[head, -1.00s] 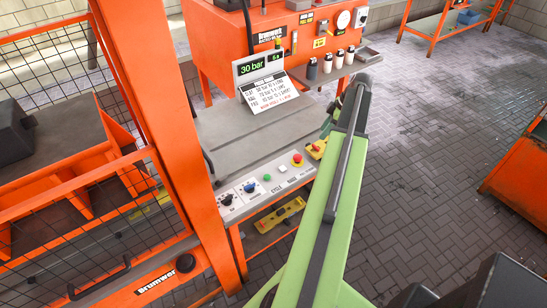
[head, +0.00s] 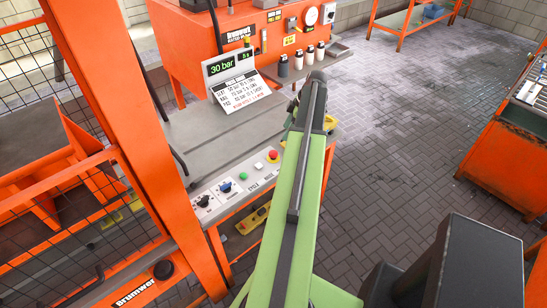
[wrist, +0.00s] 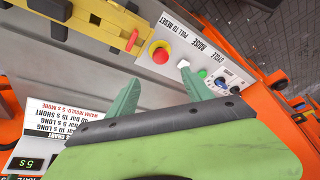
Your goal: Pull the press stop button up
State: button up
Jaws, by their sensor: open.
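The press stop button is a red mushroom head (head: 274,156) at the right end of the grey control panel (head: 235,185). In the wrist view the red button (wrist: 160,52) sits on a yellow collar beside the words "PULL TO RESET". My gripper (wrist: 160,77) is open and empty, with two green fingers. In the wrist picture the button lies just beyond the fingertips, roughly between them, and does not appear touched. In the head view my arm hides most of the gripper.
A white button (wrist: 184,64), a green button (head: 243,176) and black and blue knobs share the panel. A yellow bar-shaped tool (wrist: 103,22) lies near the stop button. An orange post (head: 150,130) and mesh guard stand left.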

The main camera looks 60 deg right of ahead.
aim_at(273, 152)
jog(key=b+x, duration=1.1)
jog(key=x, duration=0.2)
jog(key=shift+w+a+f, duration=0.1)
jog(key=shift+f, duration=0.2)
jog(key=shift+r, duration=0.1)
